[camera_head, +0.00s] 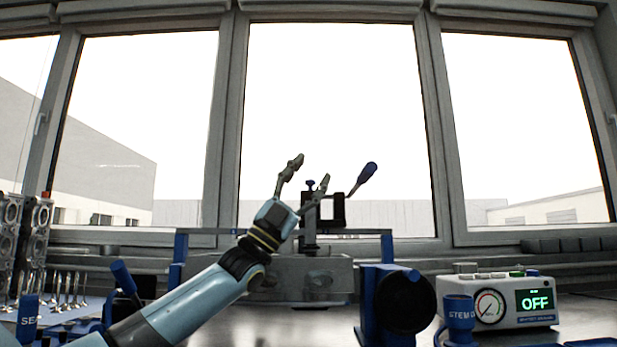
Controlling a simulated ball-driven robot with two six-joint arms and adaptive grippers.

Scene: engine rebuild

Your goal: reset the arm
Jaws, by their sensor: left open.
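My left arm (195,305) comes in from the lower left and reaches up toward the middle of the view. Its gripper (308,172) is raised with its two fingers spread apart, open and empty. The fingertips stand out against the bright window. Behind the gripper is a clamp-like fixture (338,210) with a dark blue-handled lever (366,175). In the picture the right finger overlaps the fixture's left side; I cannot tell whether they touch. My right gripper is not in view.
A grey metal block (325,278) sits behind the arm within a blue frame (387,246). A black round part on a blue stand (404,302) is right of centre. A gauge box reading OFF (497,300) stands at right. Valves (68,290) and cylinder heads (38,235) are at left.

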